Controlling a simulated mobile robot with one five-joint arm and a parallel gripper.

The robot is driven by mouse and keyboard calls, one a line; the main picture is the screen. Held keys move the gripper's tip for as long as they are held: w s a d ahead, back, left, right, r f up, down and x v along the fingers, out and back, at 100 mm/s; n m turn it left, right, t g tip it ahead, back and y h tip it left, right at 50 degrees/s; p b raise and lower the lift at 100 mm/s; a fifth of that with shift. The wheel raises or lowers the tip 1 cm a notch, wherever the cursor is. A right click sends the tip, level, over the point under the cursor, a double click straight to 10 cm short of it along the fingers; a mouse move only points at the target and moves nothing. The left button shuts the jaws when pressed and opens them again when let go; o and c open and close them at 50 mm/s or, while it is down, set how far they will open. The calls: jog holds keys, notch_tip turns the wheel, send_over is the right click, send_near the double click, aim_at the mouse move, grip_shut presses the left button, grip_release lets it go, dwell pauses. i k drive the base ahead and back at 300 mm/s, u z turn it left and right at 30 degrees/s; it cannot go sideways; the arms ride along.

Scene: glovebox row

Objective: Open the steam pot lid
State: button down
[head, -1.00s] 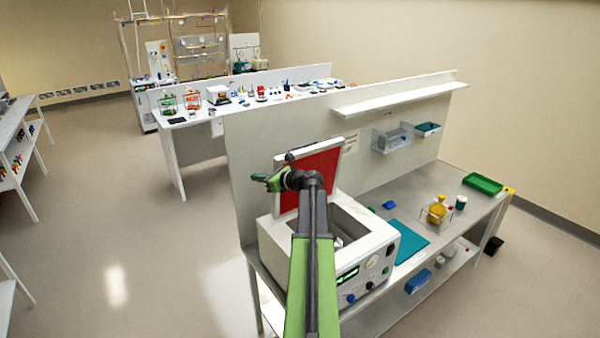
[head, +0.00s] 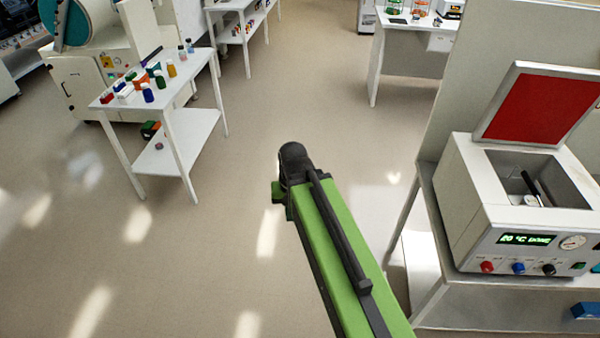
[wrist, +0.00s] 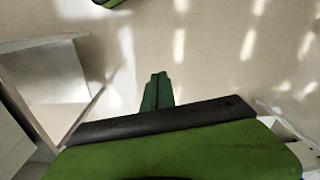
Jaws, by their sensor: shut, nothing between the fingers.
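The steam pot (head: 475,220) is a white box on the bench at the right of the head view. Its lid (head: 538,105), red on the inside, stands raised and tilted back at the rear. The open chamber shows a dark rod-like part and a pale piece inside. My gripper (wrist: 157,90) shows in the wrist view as two dark green fingers pressed together, with nothing between them, over bare floor. In the head view my arm reaches over the floor to the left of the pot, clear of it; its fingers are mostly hidden there.
A white table (head: 165,90) with several coloured bottles stands at the upper left, beside a large machine (head: 85,75). The bench panel (head: 490,60) rises behind the pot. The floor (head: 230,230) between table and bench is clear.

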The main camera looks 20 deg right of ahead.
aim_at(535, 104)
jog(key=z, duration=0.05)
jog(key=k, duration=1.05)
jog(key=z, duration=0.65)
jog(key=i, duration=1.35)
jog(key=u, duration=0.05)
